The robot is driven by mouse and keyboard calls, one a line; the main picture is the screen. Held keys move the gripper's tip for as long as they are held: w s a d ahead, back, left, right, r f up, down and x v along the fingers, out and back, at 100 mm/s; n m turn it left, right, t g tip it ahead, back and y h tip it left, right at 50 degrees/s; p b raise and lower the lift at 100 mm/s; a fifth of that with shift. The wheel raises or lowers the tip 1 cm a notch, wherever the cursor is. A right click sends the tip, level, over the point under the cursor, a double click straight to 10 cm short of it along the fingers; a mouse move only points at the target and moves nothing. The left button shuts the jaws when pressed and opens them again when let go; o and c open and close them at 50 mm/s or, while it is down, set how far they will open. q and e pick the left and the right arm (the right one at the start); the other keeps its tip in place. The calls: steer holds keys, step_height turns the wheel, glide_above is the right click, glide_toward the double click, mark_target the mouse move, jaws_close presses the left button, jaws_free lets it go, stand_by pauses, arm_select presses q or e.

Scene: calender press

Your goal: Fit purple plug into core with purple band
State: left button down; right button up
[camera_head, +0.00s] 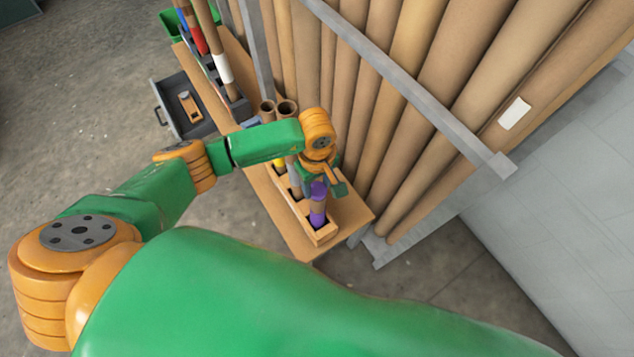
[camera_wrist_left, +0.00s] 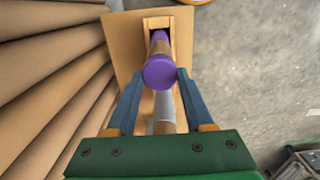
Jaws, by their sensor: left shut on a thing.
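The purple plug (camera_head: 318,188) is between the fingers of my left gripper (camera_head: 319,182), at the top end of a brown core (camera_head: 317,204). This core has a purple band (camera_head: 317,219) low down and stands in the end slot of a wooden rack (camera_head: 322,236). In the left wrist view the plug's round purple face (camera_wrist_left: 160,73) sits between the two blue-grey fingertips, which close on it from both sides. The core (camera_wrist_left: 159,46) runs away beneath it, roughly in line. The plug hides the core's mouth, so I cannot tell how deep it sits. My right gripper is out of view.
A grey tube (camera_wrist_left: 165,105) and other cores stand in the same rack, close to the gripper. Tall brown rolls (camera_head: 400,120) lean behind a grey rail (camera_head: 420,95) to the right. A grey drawer (camera_head: 187,105) stands open at the left. The floor (camera_head: 110,100) there is clear.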

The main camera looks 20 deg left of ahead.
arm_select(q)
steer(key=shift+f, duration=0.1)
steer(key=shift+f+b, duration=0.25)
steer(key=shift+b, duration=0.1)
steer(key=shift+c, duration=1)
jaws_free()
steer(key=shift+r, duration=0.15)
step_height(320, 180, up, 7)
steer(key=shift+f+b, duration=0.1)
steer(key=shift+b, duration=0.35)
steer(key=shift+s, duration=0.1)
